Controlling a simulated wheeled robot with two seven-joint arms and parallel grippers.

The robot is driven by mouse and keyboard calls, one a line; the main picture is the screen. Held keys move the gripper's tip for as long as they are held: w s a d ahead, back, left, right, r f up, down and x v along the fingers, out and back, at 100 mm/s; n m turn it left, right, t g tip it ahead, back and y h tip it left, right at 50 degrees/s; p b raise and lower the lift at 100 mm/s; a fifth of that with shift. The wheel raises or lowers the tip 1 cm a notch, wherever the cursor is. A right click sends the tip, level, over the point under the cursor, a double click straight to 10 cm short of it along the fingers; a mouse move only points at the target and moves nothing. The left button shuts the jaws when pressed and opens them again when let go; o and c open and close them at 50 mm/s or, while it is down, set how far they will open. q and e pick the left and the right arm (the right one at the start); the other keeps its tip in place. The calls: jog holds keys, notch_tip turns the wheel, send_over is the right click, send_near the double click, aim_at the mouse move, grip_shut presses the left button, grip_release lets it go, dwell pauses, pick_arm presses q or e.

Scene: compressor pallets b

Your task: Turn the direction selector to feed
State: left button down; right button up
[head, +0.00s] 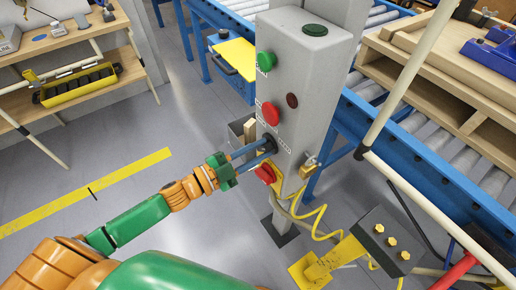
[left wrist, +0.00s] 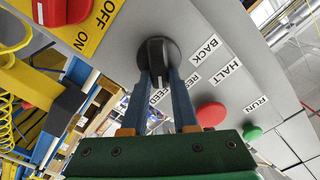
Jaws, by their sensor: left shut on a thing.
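The direction selector is a black rotary knob (head: 268,143) on the front of a grey control box (head: 310,55). In the left wrist view the knob (left wrist: 156,58) sits between the blue fingers of my left gripper (left wrist: 160,82), which is shut on it. In the head view my left gripper (head: 263,149) reaches the box from the left. A BACK label (left wrist: 203,48) shows beside the knob. The feed label is partly hidden behind a finger; only some of its letters show. I cannot clearly tell which label the knob points to. My right gripper is not in view.
Above the selector are a red button (head: 270,112), a dark red lamp or button (head: 292,100) and a green button (head: 266,60). Just below is a red ON/OFF switch (head: 265,173). A blue roller conveyor (head: 420,150) runs behind the box.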

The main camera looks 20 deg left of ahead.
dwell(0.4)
pick_arm(q)
jog(key=c, duration=0.7)
grip_release()
jog(key=shift+b+v, duration=0.4)
jog(key=shift+v, duration=3.15)
